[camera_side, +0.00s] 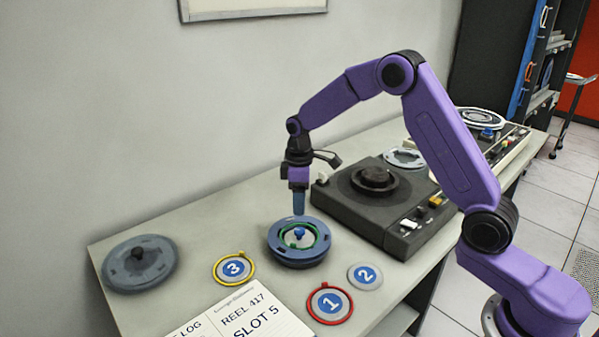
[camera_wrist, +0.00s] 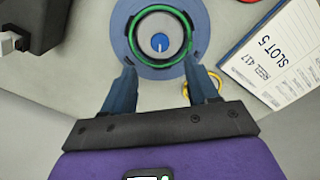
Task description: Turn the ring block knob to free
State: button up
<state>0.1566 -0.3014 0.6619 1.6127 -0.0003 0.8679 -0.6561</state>
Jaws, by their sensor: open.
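The ring block is a round blue-grey block (camera_side: 297,258) on the table, with a green ring (camera_side: 318,236) around its pale centre. A small blue knob (camera_side: 299,232) stands in the middle. In the wrist view the knob (camera_wrist: 159,42) shows a pale line pointing roughly down the picture, and the green ring (camera_wrist: 190,50) shows around it. My gripper (camera_side: 299,212) is above the block, pointing down, apart from the knob. In the wrist view its two blue fingers (camera_wrist: 166,80) are spread with nothing between them, and the knob lies beyond their tips.
A dark reel deck (camera_side: 385,215) stands right of the block. Round tags 3 (camera_side: 234,269), 2 (camera_side: 365,277) and 1 (camera_side: 329,303) lie around the block. A log sheet (camera_side: 245,318) lies in front. A grey reel (camera_side: 139,264) lies at the left; the table between is mostly clear.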

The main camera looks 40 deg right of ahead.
notch_tip(320, 180, up, 8)
dwell(0.4)
jog(key=shift+r, duration=0.1)
jog(key=s+a+r+n, duration=0.1)
jog(key=s+a, duration=0.2)
jog(key=s, duration=0.6)
jog(key=s+a+r+n, duration=0.15)
jog(key=s+a, duration=0.25)
jog(key=s, duration=0.5)
jog(key=s+d+f, duration=0.1)
jog(key=s+d, duration=0.1)
jog(key=s, duration=0.8)
jog(key=s+d, duration=0.3)
jog(key=s, duration=0.7)
jog(key=shift+s+d+f+n, duration=0.3)
jog(key=shift+d+f+n, duration=0.05)
jog(key=shift+n, duration=0.1)
